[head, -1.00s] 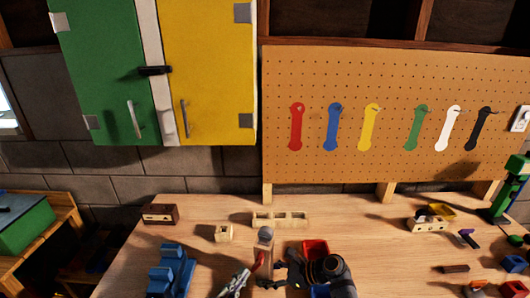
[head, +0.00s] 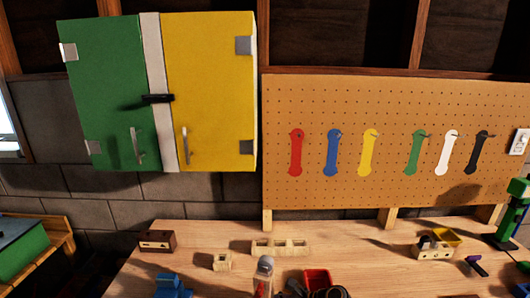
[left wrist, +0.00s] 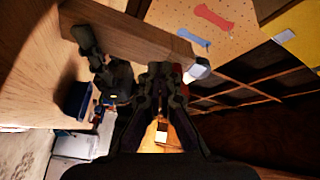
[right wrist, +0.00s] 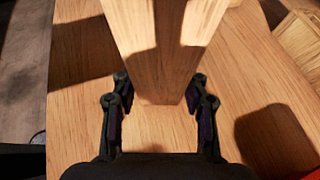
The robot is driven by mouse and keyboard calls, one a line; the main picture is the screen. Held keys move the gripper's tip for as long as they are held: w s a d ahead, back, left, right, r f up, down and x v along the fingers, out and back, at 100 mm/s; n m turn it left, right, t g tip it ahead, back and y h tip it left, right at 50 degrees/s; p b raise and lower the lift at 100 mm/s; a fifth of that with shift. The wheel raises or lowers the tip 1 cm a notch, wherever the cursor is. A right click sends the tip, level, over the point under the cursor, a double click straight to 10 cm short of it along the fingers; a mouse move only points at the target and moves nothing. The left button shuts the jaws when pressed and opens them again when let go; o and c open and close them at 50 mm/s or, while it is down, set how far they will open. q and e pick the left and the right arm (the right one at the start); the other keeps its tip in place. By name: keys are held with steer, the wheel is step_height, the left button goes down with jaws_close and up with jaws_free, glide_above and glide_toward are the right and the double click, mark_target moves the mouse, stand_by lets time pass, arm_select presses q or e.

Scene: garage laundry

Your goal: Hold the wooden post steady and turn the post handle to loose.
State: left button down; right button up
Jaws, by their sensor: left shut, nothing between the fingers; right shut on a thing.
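The wooden post (head: 264,286) stands on the bench, with a grey knob (head: 265,263) on top and a red part, apparently the handle, on its side. Only its top shows in the head view. In the left wrist view the post (left wrist: 130,37) runs across the top, its grey end at the right. My right gripper (right wrist: 161,92) is shut on the post, one finger on each side; it also shows in the left wrist view (left wrist: 108,68). My left gripper (left wrist: 161,70) is shut and empty. Its tips are close to the red part (left wrist: 178,73), partly hiding it; contact cannot be told.
A pegboard (head: 390,110) with coloured hanging tools and a green and yellow cabinet (head: 210,90) are behind the bench. Near the post are a red bin (head: 317,277), a pale wooden block (head: 222,262), a slotted wooden rack (head: 280,247) and a blue object (head: 172,287).

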arm_select(q)
steer(key=shift+w+d+r+n+t+y, duration=0.15)
steer(key=shift+d+r+n+t+y, duration=0.2)
steer(key=shift+n, duration=0.35)
steer(key=v, duration=0.6)
steer(key=shift+s+d, duration=0.25)
steer(key=shift+d, duration=0.2)
steer(key=shift+r, duration=0.1)
steer(key=w+r, duration=0.3)
steer(key=w, duration=0.3)
steer(key=shift+w+a, duration=0.2)
steer(key=shift+w, duration=0.1)
steer(key=shift+s+d+r, duration=0.1)
steer(key=shift+s+d, duration=0.2)
steer(key=shift+d, duration=0.3)
stand_by(0.5)
steer(key=shift+f, duration=0.25)
